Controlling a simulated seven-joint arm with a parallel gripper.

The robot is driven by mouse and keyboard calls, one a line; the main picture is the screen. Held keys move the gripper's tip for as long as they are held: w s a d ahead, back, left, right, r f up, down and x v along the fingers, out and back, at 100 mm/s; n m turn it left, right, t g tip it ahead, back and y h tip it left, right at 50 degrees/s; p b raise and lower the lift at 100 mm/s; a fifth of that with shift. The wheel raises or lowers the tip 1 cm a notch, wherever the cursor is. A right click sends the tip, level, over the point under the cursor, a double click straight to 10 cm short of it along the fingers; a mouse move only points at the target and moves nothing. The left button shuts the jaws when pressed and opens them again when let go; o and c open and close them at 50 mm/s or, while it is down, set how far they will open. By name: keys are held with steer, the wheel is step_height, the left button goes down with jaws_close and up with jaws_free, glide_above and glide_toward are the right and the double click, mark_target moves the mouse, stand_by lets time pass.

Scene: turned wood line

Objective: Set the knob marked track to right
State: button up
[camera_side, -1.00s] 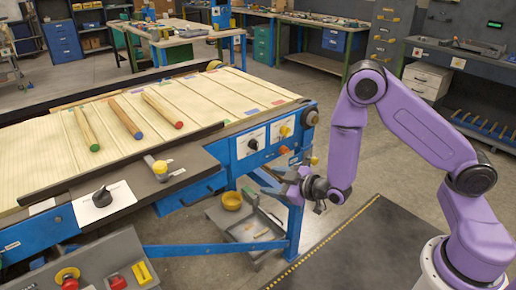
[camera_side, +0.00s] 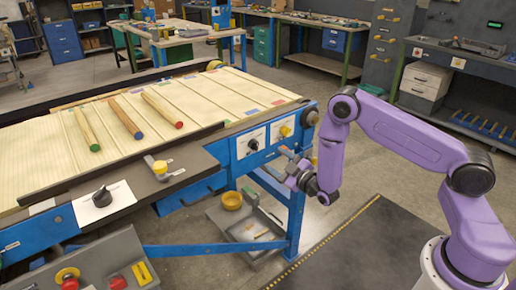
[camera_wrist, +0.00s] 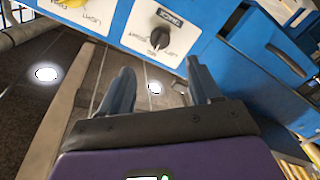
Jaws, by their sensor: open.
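A black knob (camera_side: 253,144) sits on a white plate (camera_side: 243,152) on the blue front panel of the bench. In the wrist view the black knob (camera_wrist: 160,41) shows upside down at the top centre, under a dark label (camera_wrist: 170,17) that seems to read TRACK. Small words surround it; its pointer's exact setting is too small to tell. My gripper (camera_side: 291,170) is below and to the right of the plate in the side view. In the wrist view my gripper (camera_wrist: 160,78) has its two fingers apart with nothing between them, clear of the knob.
A yellow knob (camera_side: 285,131) on its own white plate is beside the black one. Another black knob (camera_side: 102,196) is on the bench's left corner. A blue box-like part (camera_wrist: 265,48) stands close on the right in the wrist view. Open floor lies below.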

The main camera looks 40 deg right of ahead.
mark_target(257, 147)
steer(key=w, duration=1)
steer(key=shift+w, duration=0.2)
steer(key=c, duration=1)
